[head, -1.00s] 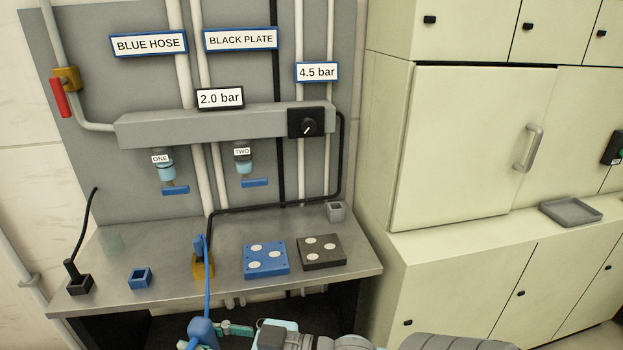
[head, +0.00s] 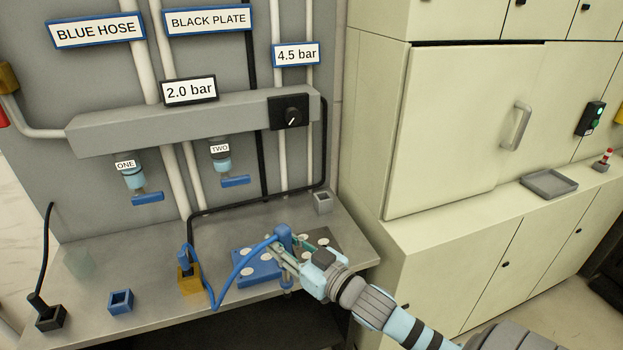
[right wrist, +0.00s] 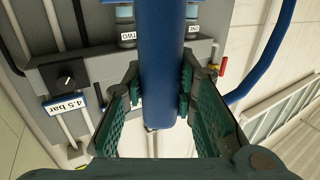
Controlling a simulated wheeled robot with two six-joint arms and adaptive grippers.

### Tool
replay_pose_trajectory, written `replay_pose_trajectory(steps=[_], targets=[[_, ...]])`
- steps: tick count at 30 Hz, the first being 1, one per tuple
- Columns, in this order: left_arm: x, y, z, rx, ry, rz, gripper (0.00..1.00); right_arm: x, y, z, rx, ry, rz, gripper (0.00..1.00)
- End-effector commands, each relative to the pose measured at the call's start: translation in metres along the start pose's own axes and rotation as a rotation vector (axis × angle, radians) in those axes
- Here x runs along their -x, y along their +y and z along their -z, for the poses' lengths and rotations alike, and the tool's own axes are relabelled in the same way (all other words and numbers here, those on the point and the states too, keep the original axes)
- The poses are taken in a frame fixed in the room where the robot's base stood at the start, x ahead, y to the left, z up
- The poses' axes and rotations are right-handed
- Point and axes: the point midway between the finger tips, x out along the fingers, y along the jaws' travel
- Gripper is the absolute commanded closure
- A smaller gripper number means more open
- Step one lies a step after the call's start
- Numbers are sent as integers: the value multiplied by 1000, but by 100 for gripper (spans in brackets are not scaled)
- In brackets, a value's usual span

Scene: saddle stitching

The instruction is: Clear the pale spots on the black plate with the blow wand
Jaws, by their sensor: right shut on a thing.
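My right gripper (head: 284,254) is shut on the blue blow wand (head: 285,233), which stands roughly upright between its fingers. In the right wrist view the wand (right wrist: 163,65) passes between the green finger pads. The wand is over the area where the blue plate (head: 247,279) and the black plate (head: 334,240) meet. The black plate is partly hidden by my gripper; one or two pale spots show on it. The blue plate also carries pale spots. I cannot tell which spot the wand's tip faces. My left gripper is not in view.
A blue hose (head: 232,280) loops from the wand to the yellow holder (head: 189,279). A blue holder (head: 121,301), a black holder (head: 50,319) and a grey holder (head: 323,203) stand on the bench. A dial (head: 290,113) and signs, including "2.0 bar" (head: 189,90), are above.

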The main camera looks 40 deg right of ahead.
Motion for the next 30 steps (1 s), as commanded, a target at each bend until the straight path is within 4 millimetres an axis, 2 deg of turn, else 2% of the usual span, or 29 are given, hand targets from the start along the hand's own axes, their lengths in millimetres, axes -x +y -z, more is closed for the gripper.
replay_pose_trajectory(steps=[1, 3, 6, 10, 13, 17, 27, 30], targets=[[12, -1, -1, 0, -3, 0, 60, -16, 26, 10, 1, 5, -77, 100], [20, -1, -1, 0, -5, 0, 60, -36, 63, 16, 0, 6, -193, 100], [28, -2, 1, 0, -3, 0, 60, -56, 108, 25, -1, 5, -335, 100], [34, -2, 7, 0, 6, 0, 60, -70, 141, 33, -1, 3, -449, 100], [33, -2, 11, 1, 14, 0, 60, -73, 151, 33, -1, 2, -483, 100], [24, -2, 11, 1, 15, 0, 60, -74, 152, 23, 0, 1, -486, 100], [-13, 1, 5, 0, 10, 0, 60, -73, 151, -20, 0, 0, -485, 100], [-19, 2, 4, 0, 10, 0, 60, -73, 151, -26, 1, 1, -484, 100]])
